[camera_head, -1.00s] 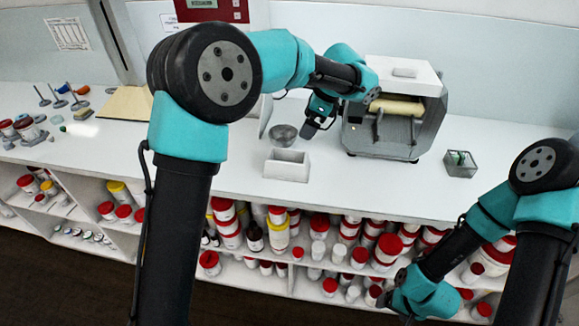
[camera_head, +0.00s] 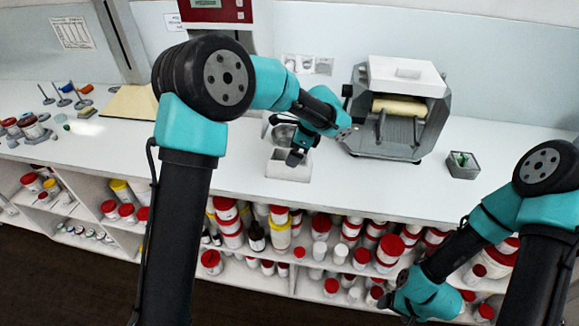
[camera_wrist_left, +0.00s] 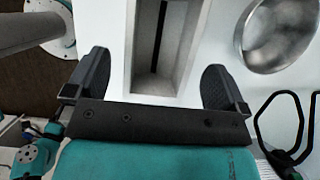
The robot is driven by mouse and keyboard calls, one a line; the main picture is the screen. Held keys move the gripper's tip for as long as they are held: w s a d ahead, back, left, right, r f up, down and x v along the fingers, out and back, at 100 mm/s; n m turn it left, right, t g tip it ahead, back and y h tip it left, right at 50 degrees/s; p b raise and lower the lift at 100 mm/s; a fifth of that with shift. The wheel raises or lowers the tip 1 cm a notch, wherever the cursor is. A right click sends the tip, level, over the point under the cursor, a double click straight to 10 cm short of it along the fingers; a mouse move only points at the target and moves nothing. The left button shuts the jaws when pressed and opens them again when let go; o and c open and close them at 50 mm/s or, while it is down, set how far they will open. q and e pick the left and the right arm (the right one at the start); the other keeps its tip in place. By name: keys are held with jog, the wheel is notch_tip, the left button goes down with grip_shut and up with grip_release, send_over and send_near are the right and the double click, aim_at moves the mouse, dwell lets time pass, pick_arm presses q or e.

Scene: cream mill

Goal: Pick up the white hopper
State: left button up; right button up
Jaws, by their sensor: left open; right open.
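The white hopper (camera_head: 277,168), an open-topped white box, stands on the counter in front of the mill and to its left. In the left wrist view the hopper (camera_wrist_left: 134,60) shows a dark slot in its floor. My left gripper (camera_head: 297,150) is over the hopper and partly hides it in the head view. In the left wrist view its two black fingers (camera_wrist_left: 155,80) are apart, one on each side of the hopper's near end, with nothing held. My right gripper (camera_head: 385,302) is low at the front, below counter height, open and empty.
A metal bowl (camera_wrist_left: 280,30) is close beside the hopper. The grey mill (camera_head: 355,130) with a white top stands to the right. A small grey box (camera_head: 463,171) is further right. Shelves of red-lidded jars (camera_head: 390,247) are under the counter. The counter front is mostly clear.

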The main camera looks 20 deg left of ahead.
pick_arm(q)
jog(key=shift+a+f, duration=0.1)
jog(key=shift+f, duration=0.15)
jog(key=x, duration=0.4)
jog(key=shift+a+r, duration=0.1)
jog(key=shift+a, duration=0.05)
jog(key=shift+a+f, duration=0.2)
jog(key=shift+f, duration=0.3)
jog(key=shift+f, duration=0.2)
dwell(0.3)
jog(key=c, duration=0.8)
